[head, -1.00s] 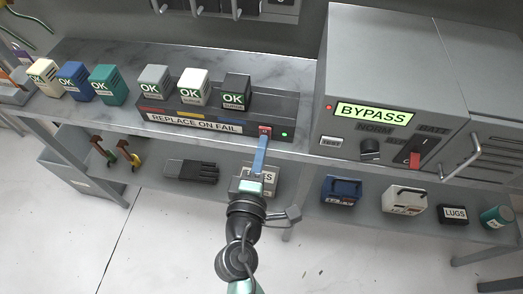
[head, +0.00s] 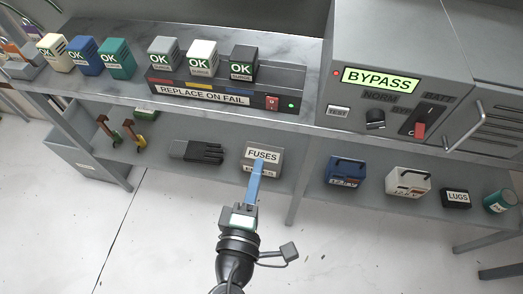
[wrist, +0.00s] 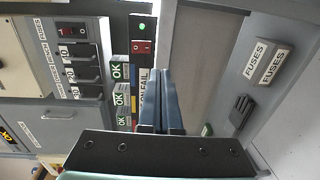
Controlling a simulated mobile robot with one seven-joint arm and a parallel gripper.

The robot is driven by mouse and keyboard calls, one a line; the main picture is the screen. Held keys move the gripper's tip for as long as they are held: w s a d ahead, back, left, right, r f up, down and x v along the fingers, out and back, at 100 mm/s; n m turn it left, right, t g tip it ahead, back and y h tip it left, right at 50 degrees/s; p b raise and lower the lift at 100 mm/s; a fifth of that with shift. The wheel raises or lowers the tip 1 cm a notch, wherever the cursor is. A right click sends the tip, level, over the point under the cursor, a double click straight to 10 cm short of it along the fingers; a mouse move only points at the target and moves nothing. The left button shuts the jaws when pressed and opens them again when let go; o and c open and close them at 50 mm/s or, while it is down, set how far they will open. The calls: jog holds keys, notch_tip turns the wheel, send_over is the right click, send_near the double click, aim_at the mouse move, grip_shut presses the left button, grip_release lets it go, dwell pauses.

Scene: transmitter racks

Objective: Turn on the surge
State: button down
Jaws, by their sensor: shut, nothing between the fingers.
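The surge unit (head: 213,97) is a dark base labelled REPLACE ON FAIL on the upper shelf. It carries grey, white and black modules, each showing a green OK. At its right end is a red rocker switch (head: 272,103) beside a lit green light (head: 291,105). In the wrist view the switch (wrist: 143,47) and light (wrist: 142,25) show beyond my fingers. My gripper (head: 258,168) has its blue fingers shut and empty. It is apart from the switch, below it in the head view, and overlaps the front of the FUSES box. In the wrist view my fingers (wrist: 160,75) hide part of the label.
A grey BYPASS cabinet (head: 380,80) stands to the right with a knob and red switch. More OK modules stand at left. The floor in front is clear.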

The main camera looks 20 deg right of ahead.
jog(key=shift+v, duration=0.95)
jog(key=shift+f, duration=0.2)
jog(key=w+a+r+m+t+y, duration=0.1)
jog(key=w+r+m+t, duration=0.3)
jog(key=r, duration=1.1)
jog(key=w+a+r+m+t+y, duration=0.2)
jog(key=w+r+m, duration=0.45)
jog(key=r, duration=0.85)
jog(key=s+a+r+t+y, duration=0.2)
jog(key=s+r+t, duration=0.1)
jog(key=r, duration=0.4)
jog(key=s+a+r+t+y, duration=0.2)
jog(key=s+r, duration=0.1)
jog(key=r, duration=0.5)
jog(key=s+a+r+t+y, duration=0.2)
jog(key=s+r+t+y, duration=0.1)
jog(key=r, duration=0.4)
notch_tip(320, 180, up, 21)
jog(key=p, duration=2)
jog(key=shift+w+m+g+p, duration=0.3)
jog(key=shift+w+m+p, duration=0.05)
jog(key=shift+p, duration=0.05)
